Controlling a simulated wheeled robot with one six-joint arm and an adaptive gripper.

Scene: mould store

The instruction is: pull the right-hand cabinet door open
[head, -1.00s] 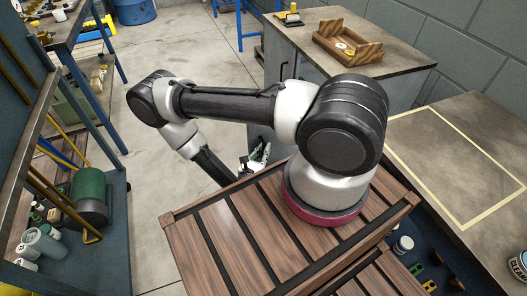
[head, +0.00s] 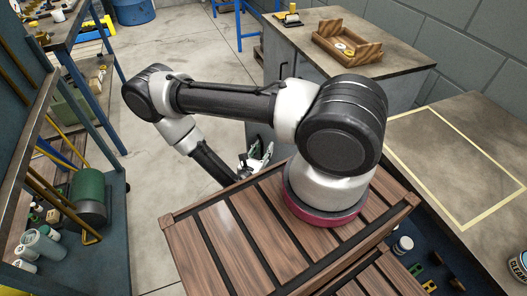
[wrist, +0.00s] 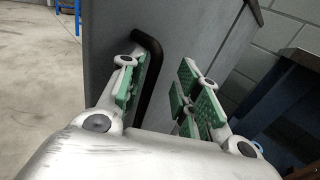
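The grey cabinet (head: 312,70) stands beyond my arm, its front partly hidden by the arm. A dark handle (head: 284,70) shows on its front in the head view. In the wrist view a black bar handle (wrist: 150,78) stands off the grey cabinet door (wrist: 190,35). My gripper (wrist: 163,88) is open, with green pads on its fingers. The handle lies between the fingers, closer to the left one; I cannot tell whether it touches. In the head view my gripper (head: 258,158) is low in front of the cabinet, partly hidden.
A wooden tray (head: 347,45) rests on the cabinet top. A bench with a yellow outline (head: 455,160) is at the right. Shelving (head: 115,215) with a green cylinder stands at the left. Open concrete floor (head: 190,60) lies between the shelving and cabinet.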

